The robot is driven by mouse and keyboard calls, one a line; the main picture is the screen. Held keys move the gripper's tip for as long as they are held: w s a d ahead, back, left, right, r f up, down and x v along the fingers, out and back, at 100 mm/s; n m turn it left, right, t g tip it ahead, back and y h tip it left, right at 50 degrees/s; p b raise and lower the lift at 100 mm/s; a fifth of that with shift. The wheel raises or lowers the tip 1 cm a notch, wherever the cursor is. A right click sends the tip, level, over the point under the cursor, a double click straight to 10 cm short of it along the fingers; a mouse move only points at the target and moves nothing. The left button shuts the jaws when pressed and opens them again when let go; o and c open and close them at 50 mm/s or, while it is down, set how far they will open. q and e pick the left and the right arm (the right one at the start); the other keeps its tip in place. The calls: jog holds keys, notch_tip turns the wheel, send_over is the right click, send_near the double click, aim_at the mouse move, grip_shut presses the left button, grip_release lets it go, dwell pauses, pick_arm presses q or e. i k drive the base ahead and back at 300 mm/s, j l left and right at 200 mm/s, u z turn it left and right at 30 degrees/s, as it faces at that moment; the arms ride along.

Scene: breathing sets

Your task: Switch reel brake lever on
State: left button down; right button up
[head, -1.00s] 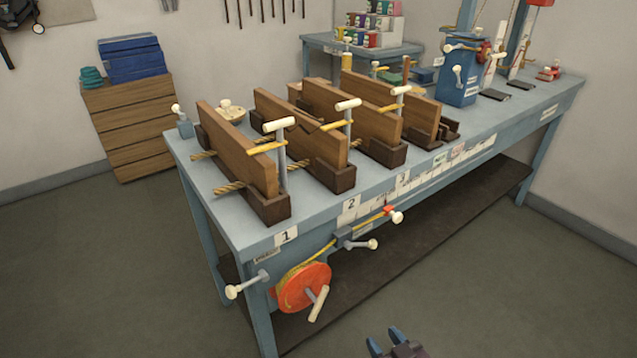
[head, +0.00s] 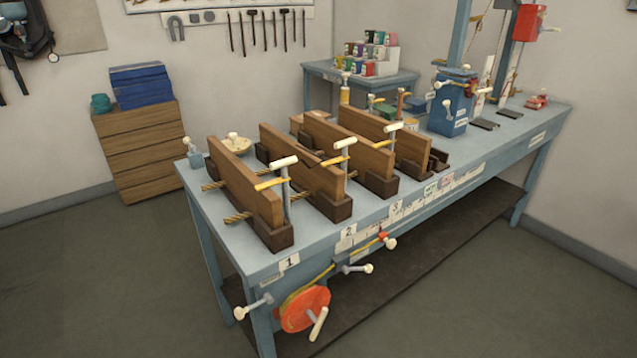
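An orange-red reel (head: 304,308) with a yellow rope and a pale crank handle (head: 318,324) is mounted on the front of the blue workbench, below label 1. A grey lever with a white knob (head: 241,312) sticks out at the reel's left. Another white-knobbed lever (head: 367,269) sticks out to the right, above the reel. A third white knob (head: 390,244) sits by a red fitting on the rope. I cannot read which of these is the brake lever, or its on or off position. Neither of my grippers is in view.
The workbench (head: 225,250) carries several upright wooden boards (head: 245,190) in dark blocks, with white-topped posts. A dark lower shelf (head: 425,255) runs beneath. A drawer chest (head: 140,150) stands at the back left. The floor in front and to the left is clear.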

aim_at(240, 313)
jog(key=j+z, duration=0.1)
jog(key=z, duration=0.25)
jog(key=j+z, duration=0.1)
jog(key=z, duration=0.2)
jog(key=j+z, duration=0.25)
jog(key=j, duration=0.2)
jog(key=k+j+z, duration=0.1)
jog(key=j+z, duration=0.15)
jog(key=j, duration=0.15)
jog(key=k+j, duration=0.1)
jog(key=j, duration=0.3)
jog(key=j+z, duration=0.1)
jog(key=j, duration=0.25)
jog(key=k+j, duration=0.15)
jog(key=j, duration=0.25)
jog(key=k+j, duration=0.1)
jog(key=j, duration=0.25)
jog(key=z, duration=0.05)
